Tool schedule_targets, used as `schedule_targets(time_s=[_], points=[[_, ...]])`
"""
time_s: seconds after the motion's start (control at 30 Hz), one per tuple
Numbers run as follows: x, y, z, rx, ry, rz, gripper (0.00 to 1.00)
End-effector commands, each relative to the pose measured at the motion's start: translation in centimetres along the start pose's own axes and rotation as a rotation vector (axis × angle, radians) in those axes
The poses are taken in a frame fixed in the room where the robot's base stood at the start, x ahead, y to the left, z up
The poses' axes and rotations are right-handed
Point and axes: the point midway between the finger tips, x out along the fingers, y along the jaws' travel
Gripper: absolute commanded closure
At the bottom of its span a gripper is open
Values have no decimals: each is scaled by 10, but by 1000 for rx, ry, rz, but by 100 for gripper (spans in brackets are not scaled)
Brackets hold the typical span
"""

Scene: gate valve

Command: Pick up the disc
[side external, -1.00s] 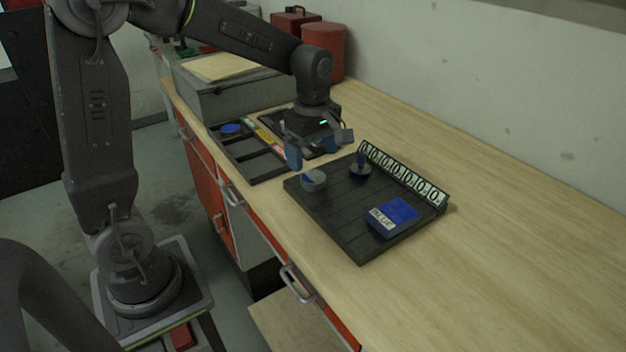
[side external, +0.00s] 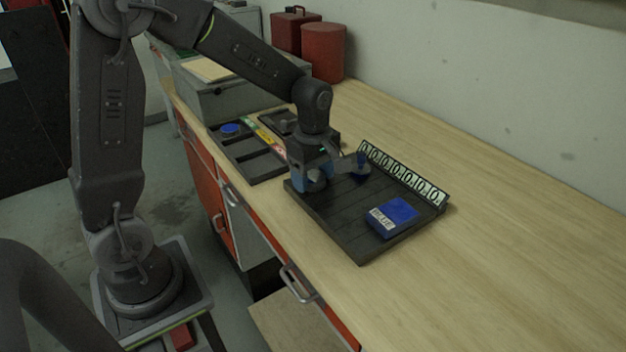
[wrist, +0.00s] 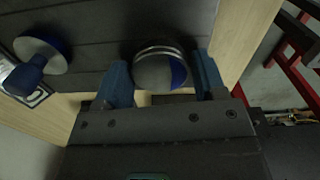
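The disc (side external: 317,181), a short round piece in grey and blue, sits at the left part of the dark slatted board (side external: 335,222). In the wrist view the disc (wrist: 160,70) lies between the two blue fingers of my gripper (wrist: 163,80). The fingers stand on either side of it with narrow gaps, so my gripper looks open around it. In the side view my gripper (side external: 313,176) is low over the board and partly hides the disc.
A blue-knobbed piece with a round grey base (wrist: 42,55) stands close beside my gripper on the board. A blue labelled block (side external: 393,216) lies at the board's front right. A numbered strip (side external: 403,175) edges the board. A compartment tray (side external: 250,158) lies left. The table's right side is clear.

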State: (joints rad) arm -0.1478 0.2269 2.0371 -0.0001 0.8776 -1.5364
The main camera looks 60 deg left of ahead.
Motion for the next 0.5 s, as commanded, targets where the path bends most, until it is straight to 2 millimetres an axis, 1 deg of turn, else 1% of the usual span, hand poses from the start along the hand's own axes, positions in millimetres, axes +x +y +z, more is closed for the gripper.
schedule_targets(time_s=[0.03, 0.07, 0.4, 0.43, 0.5], points=[[0, 0, 0, 0, 0, 0, 41], [0, 0, 0, 0, 0, 0, 43], [0, 0, 0, 0, 0, 0, 76], [0, 0, 0, 0, 0, 0, 78], [-1, 0, 0, 0, 0, 2, 78]])
